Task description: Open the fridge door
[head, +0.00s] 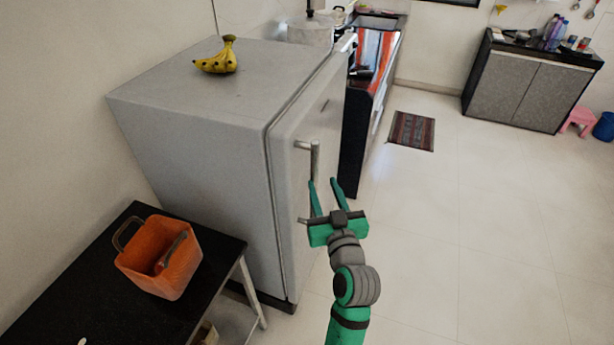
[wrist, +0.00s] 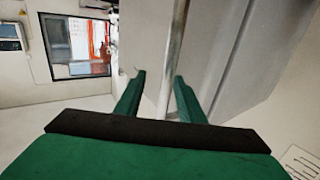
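The grey fridge (head: 205,130) stands left of the middle in the head view, its door (head: 310,105) facing right and looking closed. A vertical bar handle (head: 315,160) is on the door. In the wrist view the handle (wrist: 171,70) runs down between my two fingers. My gripper (head: 326,183) is open, its green fingers pointing at the handle's lower part. In the wrist view the fingers (wrist: 158,90) stand apart on either side of the bar, with a gap on each side. The handle's lower part is partly hidden by the gripper in the head view.
A black table (head: 75,265) with an orange basket (head: 160,258) stands at the front left. Bananas (head: 217,58) lie on the fridge top. A counter (head: 372,100) is behind the fridge. The tiled floor (head: 470,220) to the right is clear.

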